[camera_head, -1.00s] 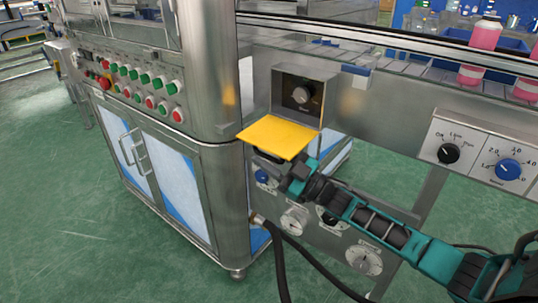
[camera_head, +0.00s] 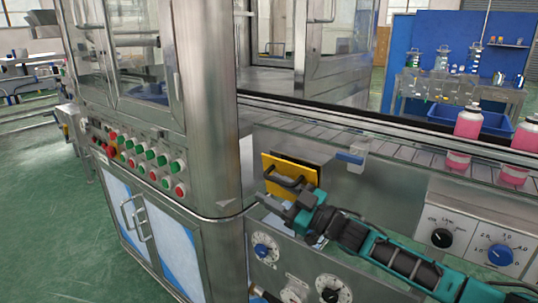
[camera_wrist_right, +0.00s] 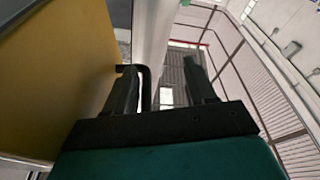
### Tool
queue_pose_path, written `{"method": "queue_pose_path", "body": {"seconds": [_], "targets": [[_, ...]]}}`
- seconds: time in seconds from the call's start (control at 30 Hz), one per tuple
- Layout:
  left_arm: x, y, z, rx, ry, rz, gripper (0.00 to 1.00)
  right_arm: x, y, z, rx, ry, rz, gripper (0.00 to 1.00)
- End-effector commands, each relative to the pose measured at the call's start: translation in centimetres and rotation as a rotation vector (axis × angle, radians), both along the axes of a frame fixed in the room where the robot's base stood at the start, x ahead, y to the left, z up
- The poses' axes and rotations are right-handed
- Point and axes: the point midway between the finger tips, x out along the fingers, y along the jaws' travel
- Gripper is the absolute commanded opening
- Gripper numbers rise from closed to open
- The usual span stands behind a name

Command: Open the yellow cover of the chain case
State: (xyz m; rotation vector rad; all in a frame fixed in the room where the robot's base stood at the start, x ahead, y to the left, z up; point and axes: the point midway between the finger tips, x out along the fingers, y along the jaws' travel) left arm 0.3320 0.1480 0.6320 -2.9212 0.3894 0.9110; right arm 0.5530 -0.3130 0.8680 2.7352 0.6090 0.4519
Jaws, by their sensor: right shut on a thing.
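My right gripper (camera_head: 284,195) is shut on the handle. In the right wrist view the cover (camera_wrist_right: 60,75) fills the left side, and the handle (camera_wrist_right: 147,88) shows between the fingers of my right gripper (camera_wrist_right: 160,68). The knob behind the cover is hidden. My left gripper is not in view.
The steel cabinet (camera_head: 205,110) with several red and green buttons stands left of the cover. The conveyor (camera_head: 400,150) runs behind, with pink bottles (camera_head: 467,135) at right. Dials sit on the panel (camera_head: 475,240) at right and below the cover.

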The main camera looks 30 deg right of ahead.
Motion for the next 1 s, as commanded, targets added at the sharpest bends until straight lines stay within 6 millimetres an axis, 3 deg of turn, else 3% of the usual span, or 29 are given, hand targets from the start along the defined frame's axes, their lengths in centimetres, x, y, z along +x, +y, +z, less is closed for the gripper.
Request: {"method": "queue_pose_path", "body": {"seconds": [0.03, 0.3, 0.43, 0.47, 1.0], "targets": [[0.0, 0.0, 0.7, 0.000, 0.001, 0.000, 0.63, -0.9, 1.9, 8.5, -0.028, -0.180, 0.056, 0.38], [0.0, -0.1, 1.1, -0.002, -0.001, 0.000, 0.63, -0.9, 1.9, 9.3, -0.028, -0.179, 0.055, 0.38], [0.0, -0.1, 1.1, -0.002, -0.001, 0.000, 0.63, -0.9, 1.9, 9.4, -0.028, -0.179, 0.055, 0.38], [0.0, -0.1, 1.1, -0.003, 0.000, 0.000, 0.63, 0.1, -0.1, 1.2, -0.023, 0.013, -0.001, 0.38], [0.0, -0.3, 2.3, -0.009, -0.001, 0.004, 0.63, -3.0, -0.3, 0.1, -0.015, 0.019, -0.001, 0.38]]}}
